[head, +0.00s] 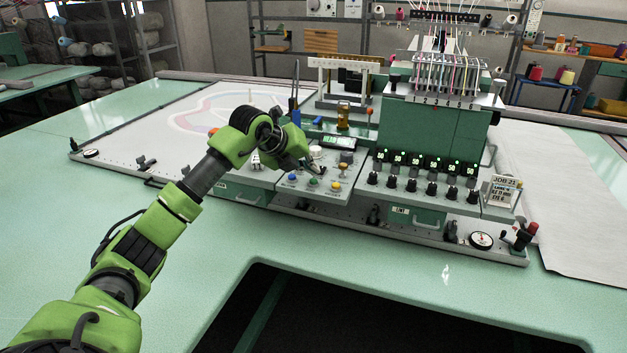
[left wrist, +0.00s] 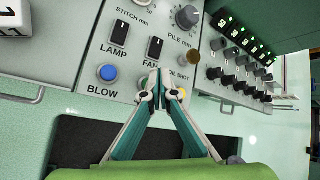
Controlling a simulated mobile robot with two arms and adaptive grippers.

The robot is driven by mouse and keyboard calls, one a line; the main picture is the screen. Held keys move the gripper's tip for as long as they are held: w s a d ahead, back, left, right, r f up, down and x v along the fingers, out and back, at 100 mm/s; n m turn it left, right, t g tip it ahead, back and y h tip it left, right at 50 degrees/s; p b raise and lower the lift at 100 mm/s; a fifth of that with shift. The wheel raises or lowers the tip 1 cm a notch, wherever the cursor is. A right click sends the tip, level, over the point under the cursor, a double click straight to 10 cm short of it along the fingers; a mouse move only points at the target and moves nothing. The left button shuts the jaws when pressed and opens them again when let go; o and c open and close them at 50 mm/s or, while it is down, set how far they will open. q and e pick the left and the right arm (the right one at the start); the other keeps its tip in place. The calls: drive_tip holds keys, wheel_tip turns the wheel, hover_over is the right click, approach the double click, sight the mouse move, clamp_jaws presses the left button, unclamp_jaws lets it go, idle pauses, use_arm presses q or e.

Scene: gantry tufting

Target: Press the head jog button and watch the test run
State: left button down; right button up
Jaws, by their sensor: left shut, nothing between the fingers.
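The control panel (head: 262,181) of the tufting machine carries a blue button (head: 291,177), a green button (head: 313,183) and a yellow button (head: 335,188). I cannot read a head jog label in either view. In the left wrist view, the blue button (left wrist: 107,73) is marked BLOW. The yellow button (left wrist: 183,93) shows partly behind my fingers, beside a half-hidden label ending in "SHOT". The green button is hidden there. My left gripper (head: 305,167) is shut and empty, its tips (left wrist: 154,80) close over the panel. I cannot tell whether they touch it. My right gripper is not in view.
LAMP (left wrist: 119,33) and FAN (left wrist: 155,47) switches and a pile knob (left wrist: 187,17) surround the fingertips. Rows of black knobs (head: 411,184) stand to the right, below the threaded head (head: 440,70). The front tabletop (head: 190,290) is clear.

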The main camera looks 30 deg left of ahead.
sight(311, 181)
use_arm(q)
drive_tip(key=shift+f+b, duration=0.3)
drive_tip(key=shift+f, duration=0.15)
drive_tip(key=shift+f+b, duration=0.4)
drive_tip(key=shift+f, duration=0.15)
idle(0.8)
drive_tip(key=shift+r, duration=0.1)
drive_tip(key=shift+r+p, duration=0.7)
drive_tip(key=shift+r, duration=0.15)
drive_tip(key=shift+r+p, duration=1.85)
drive_tip(key=shift+r, duration=0.75)
drive_tip(key=shift+f, duration=0.1)
